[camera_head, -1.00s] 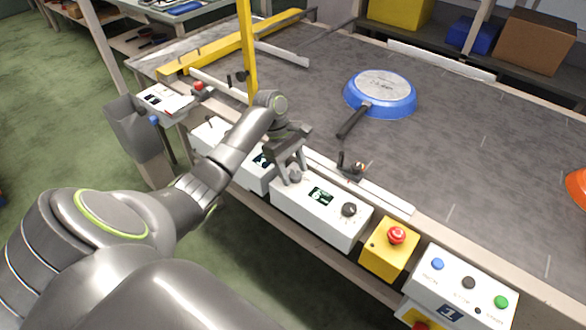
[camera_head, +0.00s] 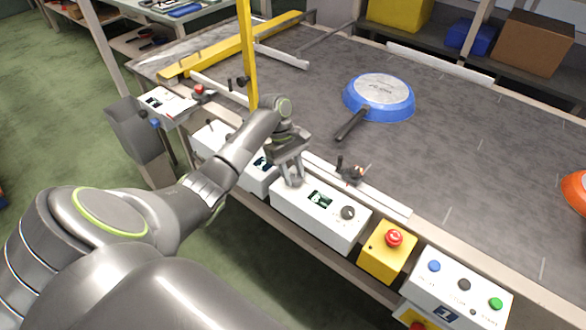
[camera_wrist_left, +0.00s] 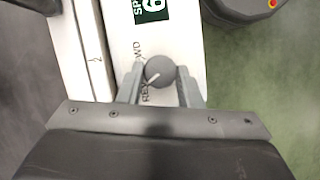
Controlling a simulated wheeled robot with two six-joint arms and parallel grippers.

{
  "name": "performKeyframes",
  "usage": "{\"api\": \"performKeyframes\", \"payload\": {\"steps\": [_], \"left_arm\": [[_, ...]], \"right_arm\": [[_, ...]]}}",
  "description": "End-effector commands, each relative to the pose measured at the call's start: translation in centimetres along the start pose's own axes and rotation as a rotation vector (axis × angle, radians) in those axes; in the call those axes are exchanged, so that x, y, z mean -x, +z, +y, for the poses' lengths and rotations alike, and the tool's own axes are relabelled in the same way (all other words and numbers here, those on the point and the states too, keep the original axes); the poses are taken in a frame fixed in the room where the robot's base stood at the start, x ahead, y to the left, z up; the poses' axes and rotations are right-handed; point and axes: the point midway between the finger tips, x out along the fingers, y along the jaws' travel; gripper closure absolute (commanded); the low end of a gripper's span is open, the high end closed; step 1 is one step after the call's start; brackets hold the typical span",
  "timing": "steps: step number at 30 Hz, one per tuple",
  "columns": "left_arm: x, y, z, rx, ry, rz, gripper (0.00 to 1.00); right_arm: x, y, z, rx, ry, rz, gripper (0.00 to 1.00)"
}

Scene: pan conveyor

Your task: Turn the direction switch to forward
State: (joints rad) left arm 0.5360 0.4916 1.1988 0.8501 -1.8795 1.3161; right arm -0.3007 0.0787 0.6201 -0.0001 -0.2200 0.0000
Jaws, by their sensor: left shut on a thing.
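The direction switch is a dark round knob (camera_wrist_left: 159,71) on the white control box (camera_head: 318,210). In the left wrist view the knob sits between the fingertips of my left gripper (camera_wrist_left: 160,86), which is shut on it. The letters REV and part of FWD show beside the knob. The knob's white pointer line slants to the lower left, on the REV side. In the head view my left gripper (camera_head: 292,180) reaches down to the left end of the box and hides most of the knob. My right gripper is not in view.
A second dark knob (camera_head: 348,213) and a small display (camera_head: 320,199) are on the same box. A yellow emergency-stop box (camera_head: 387,252) and a button box (camera_head: 459,290) stand to the right. A blue pan (camera_head: 379,97) lies on the conveyor (camera_head: 470,150) behind.

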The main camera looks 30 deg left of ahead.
Motion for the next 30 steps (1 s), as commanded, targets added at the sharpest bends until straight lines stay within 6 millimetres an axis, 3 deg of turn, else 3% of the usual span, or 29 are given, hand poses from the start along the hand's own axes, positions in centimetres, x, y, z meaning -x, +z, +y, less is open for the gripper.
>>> {"api": "performKeyframes", "payload": {"steps": [1,9,30], "left_arm": [[0.5,0.3,0.1,-0.033,-0.016,-0.003,0.91],[0.4,0.3,0.3,-0.263,-0.112,-0.003,0.91],[0.1,0.5,0.8,-0.877,-0.364,0.0,0.91]], "right_arm": [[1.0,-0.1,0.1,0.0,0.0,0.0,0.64],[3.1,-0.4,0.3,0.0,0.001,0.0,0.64],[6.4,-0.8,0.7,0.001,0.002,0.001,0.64]]}}
